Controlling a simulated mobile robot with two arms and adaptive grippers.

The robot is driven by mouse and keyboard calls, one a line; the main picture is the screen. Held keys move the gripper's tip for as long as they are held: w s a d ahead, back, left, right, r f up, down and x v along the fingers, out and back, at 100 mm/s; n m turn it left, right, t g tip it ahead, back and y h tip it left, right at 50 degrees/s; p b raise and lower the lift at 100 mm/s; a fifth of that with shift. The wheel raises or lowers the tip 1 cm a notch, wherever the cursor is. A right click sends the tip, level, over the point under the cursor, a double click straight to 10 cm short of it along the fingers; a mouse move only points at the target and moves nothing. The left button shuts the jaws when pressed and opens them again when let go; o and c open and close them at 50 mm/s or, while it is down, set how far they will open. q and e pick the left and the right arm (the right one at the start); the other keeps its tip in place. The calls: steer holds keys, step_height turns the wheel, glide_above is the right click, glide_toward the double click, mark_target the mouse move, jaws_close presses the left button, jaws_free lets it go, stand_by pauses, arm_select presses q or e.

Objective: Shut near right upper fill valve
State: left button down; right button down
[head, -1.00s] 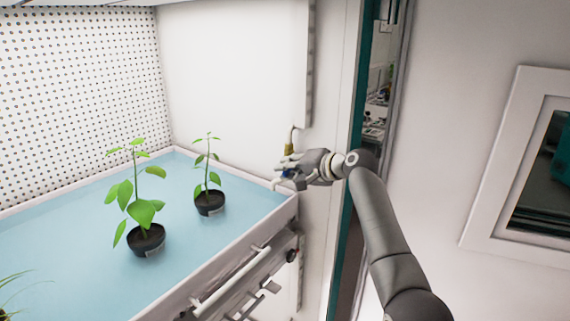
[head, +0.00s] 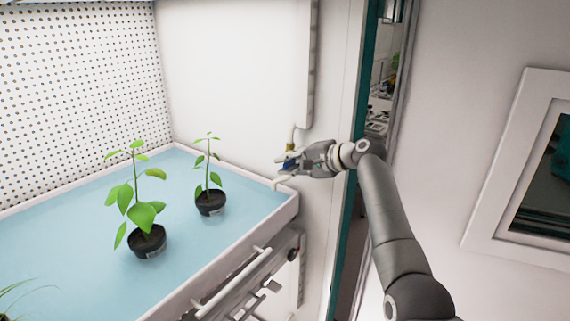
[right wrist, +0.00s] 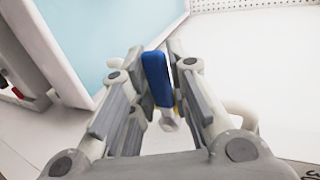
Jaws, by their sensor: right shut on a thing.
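The fill valve has a blue lever handle (right wrist: 157,79) and sits on a pale pipe with a brass fitting (head: 291,147) at the right end of the blue tray, against the chamber wall. My right gripper (head: 286,164) is at the valve, its fingers on either side of the blue handle. In the right wrist view my right gripper (right wrist: 160,60) is shut on the handle, which stands upright between the fingertips. In the head view the fingers hide much of the valve body. My left gripper is not in view.
The blue tray (head: 85,228) holds a larger potted plant (head: 147,241) and a smaller one (head: 210,203). A white rail (head: 232,283) runs along the tray's front. The chamber's door frame stands just right of the valve, behind my right arm.

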steer(key=shift+w+d+r, duration=0.1)
steer(key=shift+r, duration=0.2)
steer(key=c, duration=1.7)
jaws_free()
steer(key=shift+o, duration=0.2)
steer(key=shift+w+f, duration=0.15)
steer(key=shift+f, duration=0.05)
steer(key=shift+f, duration=0.1)
steer(key=shift+d, duration=0.1)
steer(key=v, duration=1.1)
steer(key=shift+d, duration=0.25)
